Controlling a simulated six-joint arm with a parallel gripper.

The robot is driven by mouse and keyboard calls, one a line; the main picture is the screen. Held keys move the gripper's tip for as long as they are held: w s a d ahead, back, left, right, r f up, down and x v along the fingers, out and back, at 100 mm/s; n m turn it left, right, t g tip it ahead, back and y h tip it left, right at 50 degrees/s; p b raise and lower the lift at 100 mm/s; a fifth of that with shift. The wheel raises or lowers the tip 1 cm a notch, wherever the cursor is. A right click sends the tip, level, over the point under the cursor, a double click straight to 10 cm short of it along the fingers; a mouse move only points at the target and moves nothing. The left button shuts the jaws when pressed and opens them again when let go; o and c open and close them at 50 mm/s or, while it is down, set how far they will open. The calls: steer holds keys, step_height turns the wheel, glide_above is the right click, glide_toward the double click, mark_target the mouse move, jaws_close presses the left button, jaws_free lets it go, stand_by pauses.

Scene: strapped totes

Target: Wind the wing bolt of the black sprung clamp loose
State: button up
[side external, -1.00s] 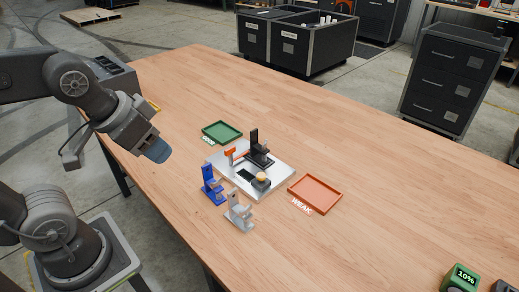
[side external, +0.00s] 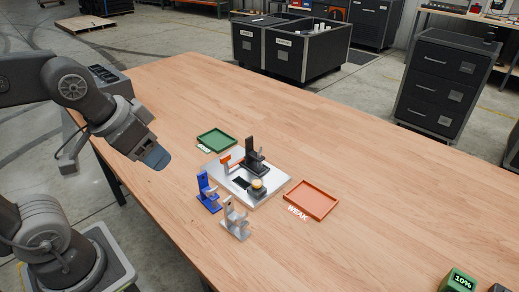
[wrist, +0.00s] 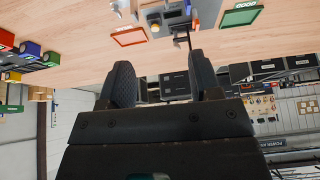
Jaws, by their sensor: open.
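The black clamp (side external: 254,158) stands upright on a pale metal plate (side external: 225,186) in the side view. Its wing bolt is too small to make out. My gripper (side external: 156,157) hangs left of the plate, well apart from the clamp and touching nothing. The wrist view shows my gripper's two dark fingers (wrist: 162,72) spread with nothing between them. In that view the black clamp (wrist: 180,40) appears small beyond the fingers, near the top. A blue clamp (side external: 208,193) and a grey clamp (side external: 236,219) stand at the plate's near edge.
An orange part (side external: 225,162) and a dark block with a yellowish knob (side external: 257,184) are on the plate. A green tray (side external: 217,140) lies behind it, an orange-red tray (side external: 311,200) marked WEAK to its right. The table's right side is mostly clear.

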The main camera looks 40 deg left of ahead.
steer(key=shift+o, duration=0.4)
steer(key=w+r+m+g, duration=0.1)
steer(key=w+r+m, duration=0.2)
steer(key=w, duration=0.4)
steer(key=shift+w+a+r+g, duration=0.15)
steer(key=shift+w+r+g, duration=0.05)
steer(key=shift+w+g, duration=0.1)
steer(key=m+g, duration=0.4)
steer(key=m, duration=0.5)
glide_above(260, 150)
step_height(260, 150, down, 7)
step_height(260, 150, down, 13)
steer(key=shift+a, duration=0.1)
steer(key=c, duration=0.9)
